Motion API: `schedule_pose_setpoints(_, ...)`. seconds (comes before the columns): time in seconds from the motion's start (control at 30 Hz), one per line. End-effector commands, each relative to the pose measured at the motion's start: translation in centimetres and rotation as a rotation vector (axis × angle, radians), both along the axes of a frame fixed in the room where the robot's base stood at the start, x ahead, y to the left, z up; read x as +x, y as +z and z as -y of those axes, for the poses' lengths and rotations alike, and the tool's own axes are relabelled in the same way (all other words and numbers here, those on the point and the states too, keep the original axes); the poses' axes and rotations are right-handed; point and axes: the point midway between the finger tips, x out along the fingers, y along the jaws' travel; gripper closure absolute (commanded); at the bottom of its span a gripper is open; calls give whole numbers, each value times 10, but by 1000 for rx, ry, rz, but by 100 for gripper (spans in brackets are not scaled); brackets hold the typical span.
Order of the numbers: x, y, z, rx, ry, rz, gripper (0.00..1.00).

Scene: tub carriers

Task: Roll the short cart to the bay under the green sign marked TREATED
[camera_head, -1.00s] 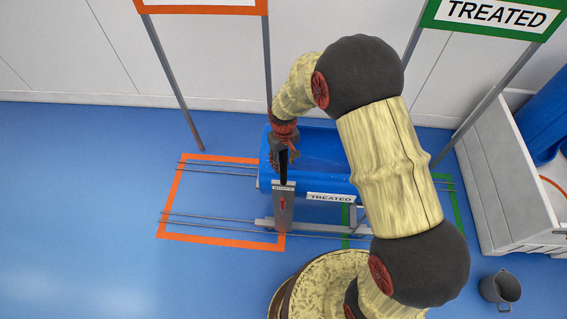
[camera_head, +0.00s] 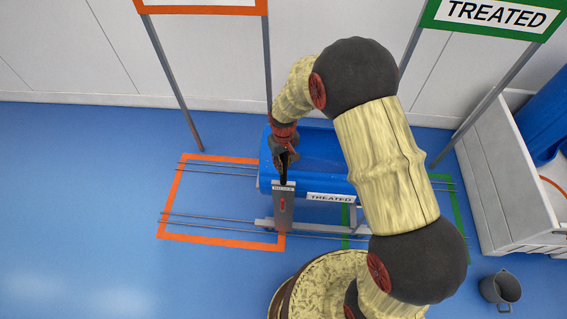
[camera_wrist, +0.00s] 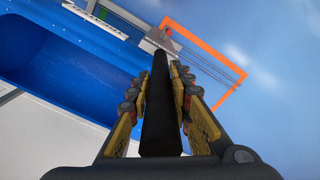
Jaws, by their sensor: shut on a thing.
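The short cart carries a blue tub (camera_head: 325,150) with a white TREATED label (camera_head: 331,197) on its front side. The cart stands on rails between the orange floor outline and the green floor outline, overlapping the orange one's right edge. My gripper (camera_head: 284,165) is at the cart's left end, shut on a dark upright bar (camera_wrist: 161,105), which also shows in the head view above a grey post. The green TREATED sign (camera_head: 490,14) stands at the upper right. My arm hides part of the tub's right end and part of the green outline (camera_head: 447,205).
At the right are a white bin (camera_head: 490,190) and a grey jug (camera_head: 500,288) on the floor. Blue floor at the left is clear.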

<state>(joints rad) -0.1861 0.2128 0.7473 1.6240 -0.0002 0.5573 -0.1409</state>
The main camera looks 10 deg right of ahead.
Motion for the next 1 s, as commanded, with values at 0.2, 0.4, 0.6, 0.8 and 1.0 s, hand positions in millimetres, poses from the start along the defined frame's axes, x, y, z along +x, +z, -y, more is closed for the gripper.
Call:
schedule_pose_setpoints(0.2, 0, 0, 0, 0, 0, 0, 100)
schedule_pose_setpoints(0.4, 0, 0, 0, 0, 0, 0, 100)
schedule_pose_setpoints(0.6, 0, 0, 0, 0, 0, 0, 100)
schedule_pose_setpoints(0.8, -2, 0, 7, 0, -2, 0, 100)
schedule_pose_setpoints(1.0, -10, 0, 35, -1, -4, -3, 100)
